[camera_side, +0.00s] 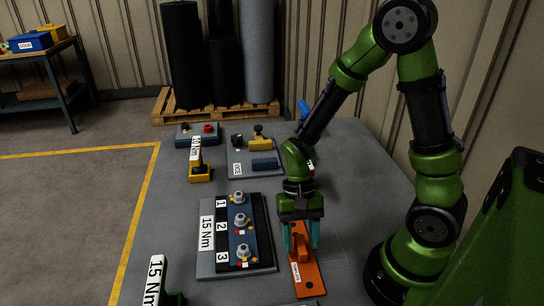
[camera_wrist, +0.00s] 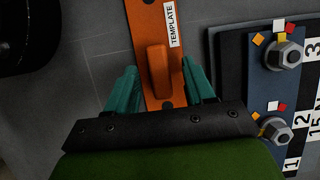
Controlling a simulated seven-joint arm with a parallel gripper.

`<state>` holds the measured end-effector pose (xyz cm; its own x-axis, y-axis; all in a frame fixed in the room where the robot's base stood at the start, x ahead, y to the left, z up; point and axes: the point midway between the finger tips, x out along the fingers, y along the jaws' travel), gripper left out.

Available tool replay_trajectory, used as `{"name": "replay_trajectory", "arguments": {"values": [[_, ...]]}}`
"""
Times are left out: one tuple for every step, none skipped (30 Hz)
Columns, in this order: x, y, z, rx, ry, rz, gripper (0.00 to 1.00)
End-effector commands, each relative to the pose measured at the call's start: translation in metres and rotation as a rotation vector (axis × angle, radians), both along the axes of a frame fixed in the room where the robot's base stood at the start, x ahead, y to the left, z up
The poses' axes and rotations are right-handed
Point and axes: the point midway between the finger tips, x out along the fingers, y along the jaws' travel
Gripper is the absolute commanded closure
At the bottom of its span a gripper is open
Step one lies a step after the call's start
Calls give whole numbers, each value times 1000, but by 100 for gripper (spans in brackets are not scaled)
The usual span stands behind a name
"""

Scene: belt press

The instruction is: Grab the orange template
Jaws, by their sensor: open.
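The orange template (camera_side: 309,279) is a flat bar lying on the grey table, with a raised orange handle block and a white "TEMPLATE" label. It also shows in the wrist view (camera_wrist: 146,28), with its handle block (camera_wrist: 158,70) upright in the middle. My gripper (camera_side: 301,243) is over the template, pointing down, with its teal fingers on either side of the handle. In the wrist view my gripper (camera_wrist: 160,82) is open, with a gap between each finger and the handle. How far the fingertips are above the bar is hard to tell.
A plate marked 15 Nm (camera_side: 206,262) with numbered bolts lies just left of the template. A yellow tool (camera_side: 200,173), a vice plate (camera_side: 240,166) and a control box (camera_side: 184,142) stand further back. A green tool (camera_side: 172,299) is at the front left.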

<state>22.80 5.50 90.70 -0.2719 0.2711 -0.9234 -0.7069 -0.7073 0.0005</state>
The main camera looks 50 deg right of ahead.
Motion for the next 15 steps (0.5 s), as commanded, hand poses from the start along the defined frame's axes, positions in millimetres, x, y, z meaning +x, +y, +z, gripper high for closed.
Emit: {"name": "replay_trajectory", "arguments": {"values": [[-1,1,-3,0,0,1,47],[-1,1,-4,0,0,1,47],[-2,1,-5,0,0,1,47],[-1,1,-5,-1,-1,0,47],[-1,1,-5,-1,-1,0,47],[-1,1,-5,-1,-1,0,47],[-1,1,-5,-1,-1,0,47],[-1,1,-4,-1,-1,0,47],[-1,1,-4,0,-1,1,50],[-1,1,-4,0,-1,1,54],[-1,1,-4,0,-1,1,59],[-1,1,-4,0,-1,1,65],[-1,1,-4,0,-1,1,70],[-1,1,-4,0,-1,0,74],[-1,1,-4,-1,-2,0,80]]}}
